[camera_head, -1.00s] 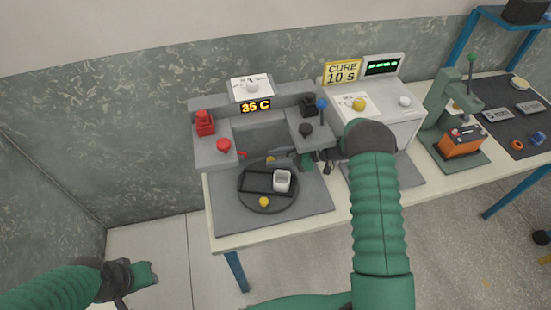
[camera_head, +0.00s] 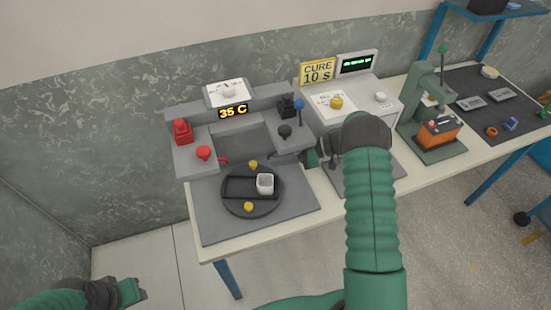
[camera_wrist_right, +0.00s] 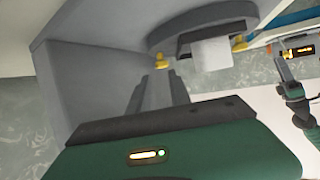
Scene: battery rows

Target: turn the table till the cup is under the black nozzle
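The round black turntable (camera_head: 238,207) lies on a grey plate in front of the grey machine, with a yellow knob (camera_head: 253,165) at its far edge and another (camera_head: 248,207) at its near edge. The white cup (camera_head: 265,184) stands upright on its right part; it also shows in the right wrist view (camera_wrist_right: 212,53). A black knob (camera_head: 285,131) tops the machine's right arm; the nozzle below is hard to make out. My right gripper (camera_head: 302,157) is right of the turntable, apart from it; its fingers (camera_wrist_right: 156,92) look spread and empty. My left gripper (camera_head: 132,290) is low left, away from the table.
A red knob (camera_head: 203,152) sits on the machine's left arm. A blue-topped lever (camera_head: 299,105) stands at its right. The display (camera_head: 233,112) reads 35 C. A white curing box (camera_head: 380,115) and a green press (camera_head: 425,105) stand further right.

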